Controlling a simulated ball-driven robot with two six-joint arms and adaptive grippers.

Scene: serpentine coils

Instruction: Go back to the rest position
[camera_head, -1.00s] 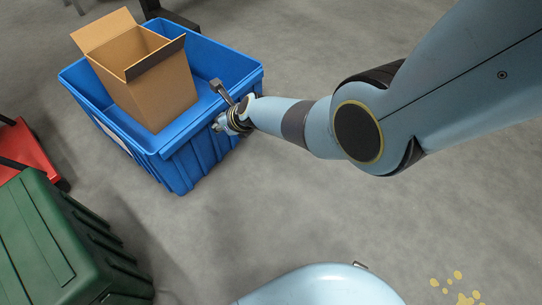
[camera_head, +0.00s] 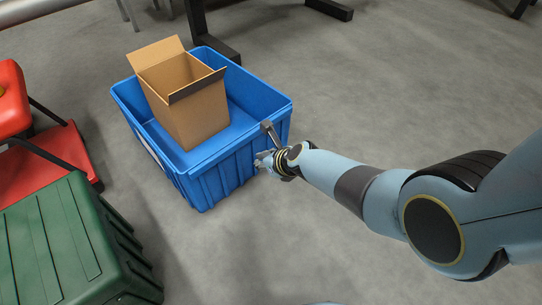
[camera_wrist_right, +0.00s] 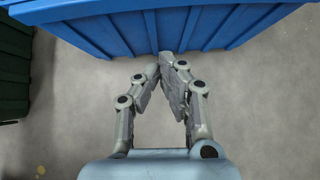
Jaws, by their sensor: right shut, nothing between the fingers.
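My right gripper (camera_head: 264,162) is at the right side of the blue bin in the head view, at the end of my outstretched right arm. In the right wrist view its fingertips (camera_wrist_right: 166,62) come together with nothing between them, close to the bin's ribbed wall. I cannot tell whether they touch the wall. My left gripper is not in view.
The blue bin (camera_head: 268,97) stands on the grey floor and also shows in the wrist view (camera_wrist_right: 228,26). An open cardboard box (camera_head: 198,118) sits inside it. A green crate (camera_head: 62,240) and a red object (camera_head: 42,168) are at left. Floor at lower middle is clear.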

